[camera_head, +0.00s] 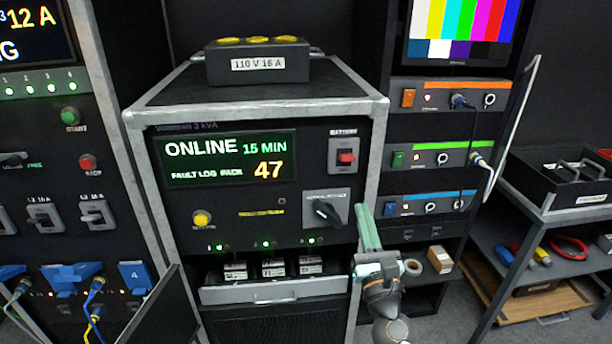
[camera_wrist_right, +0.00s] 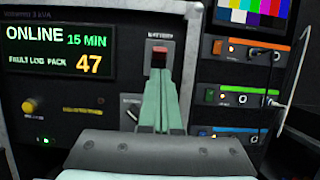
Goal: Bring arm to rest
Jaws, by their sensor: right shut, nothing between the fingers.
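My right arm comes up from the bottom of the head view. Its right gripper (camera_head: 366,225) has green fingers pressed together with nothing between them, in front of the right edge of the power unit (camera_head: 376,150). In the right wrist view the shut fingers (camera_wrist_right: 161,95) point up at the unit's panel, their tips overlapping the area just below the red battery switch (camera_wrist_right: 159,57). I cannot tell whether they touch the panel. My left gripper is not in view.
The display (camera_head: 228,160) reads ONLINE, 15 MIN, 47. A grey-edged drawer (camera_head: 275,291) with battery packs sits low in the unit. A rack with coloured modules (camera_head: 450,98) stands right, and a cart (camera_head: 560,213) with a tray beyond it. A breaker panel with blue plugs (camera_head: 134,276) is left.

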